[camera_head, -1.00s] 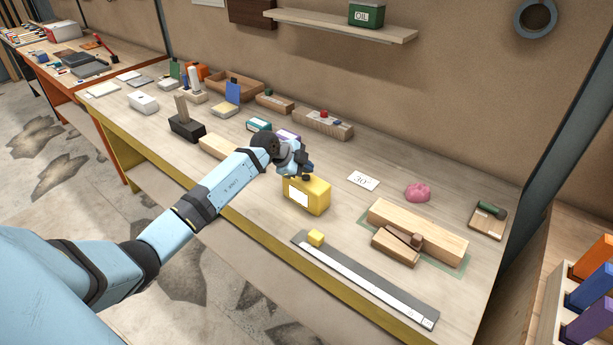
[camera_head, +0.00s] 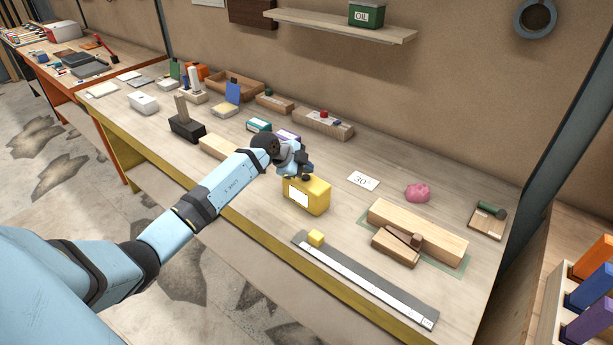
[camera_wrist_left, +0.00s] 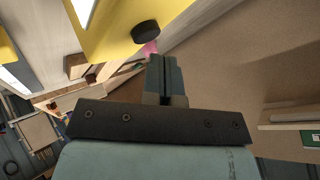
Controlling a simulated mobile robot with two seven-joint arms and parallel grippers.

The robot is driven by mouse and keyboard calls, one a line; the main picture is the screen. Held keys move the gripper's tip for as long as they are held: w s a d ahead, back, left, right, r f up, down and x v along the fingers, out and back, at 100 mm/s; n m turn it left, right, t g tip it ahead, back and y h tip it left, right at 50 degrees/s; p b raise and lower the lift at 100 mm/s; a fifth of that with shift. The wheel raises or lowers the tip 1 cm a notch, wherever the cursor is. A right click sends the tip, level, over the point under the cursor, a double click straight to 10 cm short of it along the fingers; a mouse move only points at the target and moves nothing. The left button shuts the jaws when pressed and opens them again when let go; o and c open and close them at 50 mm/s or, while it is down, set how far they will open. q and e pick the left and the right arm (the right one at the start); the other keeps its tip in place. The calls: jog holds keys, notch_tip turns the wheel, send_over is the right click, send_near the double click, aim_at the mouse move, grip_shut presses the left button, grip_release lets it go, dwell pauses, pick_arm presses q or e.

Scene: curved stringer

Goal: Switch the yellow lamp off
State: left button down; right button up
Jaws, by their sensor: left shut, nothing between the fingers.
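The yellow lamp (camera_head: 318,197) is a yellow box with a bright white panel on its front, standing upright on the workbench. A dark round knob (camera_head: 306,178) sits on its top. My left gripper (camera_head: 307,170) is shut and empty, just above and behind the lamp's top, close to the knob. In the left wrist view the shut fingers (camera_wrist_left: 163,72) point toward the dark knob (camera_wrist_left: 146,32) on the yellow lamp (camera_wrist_left: 115,25). A small gap seems to show between fingertips and knob, but contact is hard to judge. My right gripper is out of view.
The workbench (camera_head: 350,215) holds a white "30" card (camera_head: 363,180), a pink lump (camera_head: 417,192), wooden blocks (camera_head: 417,230) on a green mat, and a grey strip (camera_head: 370,283) with a yellow cube (camera_head: 316,238). A black block holder (camera_head: 187,127) stands left. Bare bench lies right of the lamp.

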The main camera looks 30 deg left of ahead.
aim_at(306, 178)
pick_arm(q)
jog(key=shift+f, duration=0.35)
jog(key=shift+f, duration=0.25)
dwell(0.3)
jog(key=shift+r+p, duration=0.7)
jog(key=shift+p, duration=0.5)
jog(key=shift+r+p, duration=0.3)
notch_tip(306, 178, up, 5)
jog(key=p, duration=0.6)
jog(key=shift+r, duration=0.15)
